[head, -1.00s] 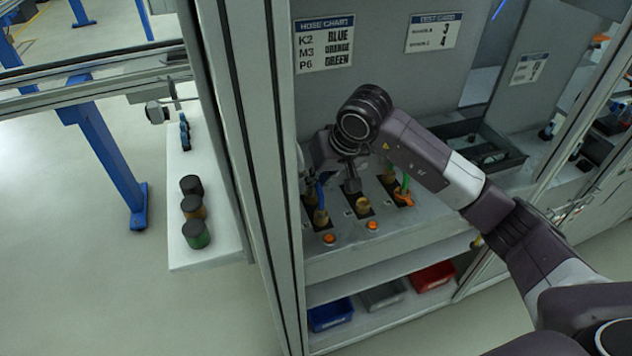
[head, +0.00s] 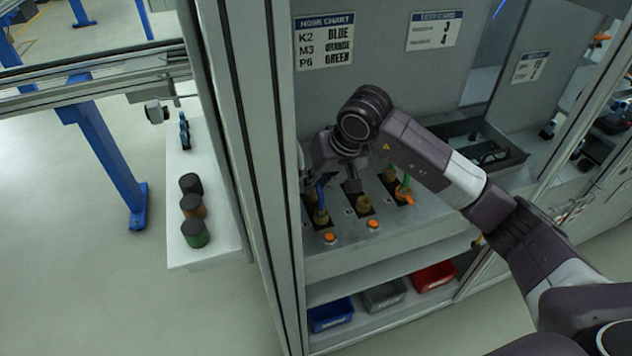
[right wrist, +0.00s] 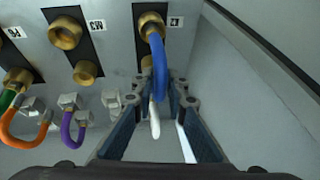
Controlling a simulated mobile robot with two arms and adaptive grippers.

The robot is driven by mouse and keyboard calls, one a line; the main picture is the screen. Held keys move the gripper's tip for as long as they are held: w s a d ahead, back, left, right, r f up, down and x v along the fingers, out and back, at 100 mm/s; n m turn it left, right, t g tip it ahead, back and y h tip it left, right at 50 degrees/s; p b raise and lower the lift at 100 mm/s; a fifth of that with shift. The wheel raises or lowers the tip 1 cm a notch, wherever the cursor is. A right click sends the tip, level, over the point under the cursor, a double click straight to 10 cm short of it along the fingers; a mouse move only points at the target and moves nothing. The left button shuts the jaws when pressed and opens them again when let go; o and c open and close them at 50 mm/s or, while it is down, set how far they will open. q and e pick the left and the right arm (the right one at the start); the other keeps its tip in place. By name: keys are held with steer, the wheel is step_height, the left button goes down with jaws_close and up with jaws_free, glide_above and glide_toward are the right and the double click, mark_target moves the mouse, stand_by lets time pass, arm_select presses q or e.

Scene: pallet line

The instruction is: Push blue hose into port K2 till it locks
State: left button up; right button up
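The blue hose (head: 320,190) shows in the head view beside my right gripper (head: 326,178). In the right wrist view the blue hose (right wrist: 160,68) bends out of a brass port (right wrist: 151,24) and passes between the fingers of my right gripper (right wrist: 158,95). A gap shows on both sides of the hose, so the fingers look open around it. A pale rod-like end (right wrist: 155,120) shows below the hose between the fingers. The label by this port is partly cut off and hard to read. How deep the hose sits is not clear. My left gripper is out of view.
Other brass ports stand beside it, labelled M3 (right wrist: 97,25) and P6 (right wrist: 15,32). Green (right wrist: 8,98), orange (right wrist: 28,115) and purple (right wrist: 68,125) hoses are close by. A hose chart (head: 325,42) hangs on the back panel. A cabinet post (head: 250,150) stands to the left.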

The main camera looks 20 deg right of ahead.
steer(key=o, duration=0.3)
steer(key=shift+r, duration=0.1)
